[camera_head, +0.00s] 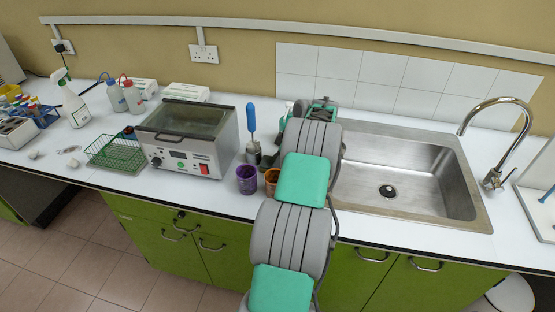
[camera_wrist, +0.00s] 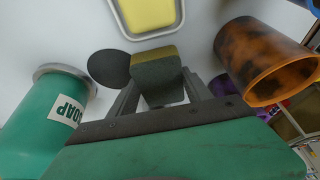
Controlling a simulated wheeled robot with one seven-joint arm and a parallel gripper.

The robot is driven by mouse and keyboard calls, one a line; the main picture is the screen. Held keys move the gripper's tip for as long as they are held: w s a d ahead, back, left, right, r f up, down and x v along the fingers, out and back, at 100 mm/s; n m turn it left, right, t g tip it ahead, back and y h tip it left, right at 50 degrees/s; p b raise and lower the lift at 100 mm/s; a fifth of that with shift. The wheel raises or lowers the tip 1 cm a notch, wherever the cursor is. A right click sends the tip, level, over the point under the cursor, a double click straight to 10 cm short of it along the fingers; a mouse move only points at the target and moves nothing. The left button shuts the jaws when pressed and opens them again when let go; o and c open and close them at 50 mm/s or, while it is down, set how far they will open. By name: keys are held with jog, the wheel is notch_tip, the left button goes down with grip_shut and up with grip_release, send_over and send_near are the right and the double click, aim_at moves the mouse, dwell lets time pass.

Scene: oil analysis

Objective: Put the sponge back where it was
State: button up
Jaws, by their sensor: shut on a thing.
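In the wrist view, a block with a dark grey-green face and a yellowish top edge, which looks like the sponge (camera_wrist: 158,70), sits between the fingers of my gripper (camera_wrist: 160,92). The gripper is shut on it. Just beyond it is a shallow pale-rimmed dish (camera_wrist: 122,27) with a flat yellow piece (camera_wrist: 148,13) inside. The held block appears apart from the dish, though the height between them is hard to judge. In the head view, my arm hides the gripper, the block and the dish.
A green soap container (camera_wrist: 40,125) stands left of the gripper, and a brown-orange cup (camera_wrist: 265,60) stands close on its right. In the head view, a purple cup (camera_head: 247,179) and heating bath (camera_head: 188,140) are left of my arm; the sink (camera_head: 400,180) is right.

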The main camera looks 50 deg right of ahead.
jog(key=o, duration=1)
jog(key=shift+f, duration=0.1)
jog(key=o, duration=0.5)
jog(key=shift+c, duration=0.2)
jog(key=v, duration=1.2)
jog(key=w+a+r, duration=0.7)
jog(key=w+a, duration=0.3)
jog(key=a, duration=0.2)
jog(key=w+a+r+m, duration=0.1)
jog(key=w+a+r, duration=0.1)
jog(key=a, duration=0.7)
jog(key=w+a+r+m, duration=0.1)
jog(key=w+a+r, duration=0.1)
jog(key=a, duration=0.6)
jog(key=s+a+m+h, duration=0.1)
jog(key=s+a, duration=0.2)
jog(key=a, duration=0.4)
jog(key=s+a, duration=0.3)
jog(key=a, duration=0.5)
jog(key=s+a+f+m, duration=0.1)
jog(key=s+a+f, duration=0.2)
jog(key=s+a, duration=0.3)
jog(key=s, duration=0.3)
jog(key=shift+s+a+f+m+h+p, duration=0.25)
jog(key=shift+s+f+m+h+p, duration=0.05)
jog(key=shift+s+h+p, duration=0.1)
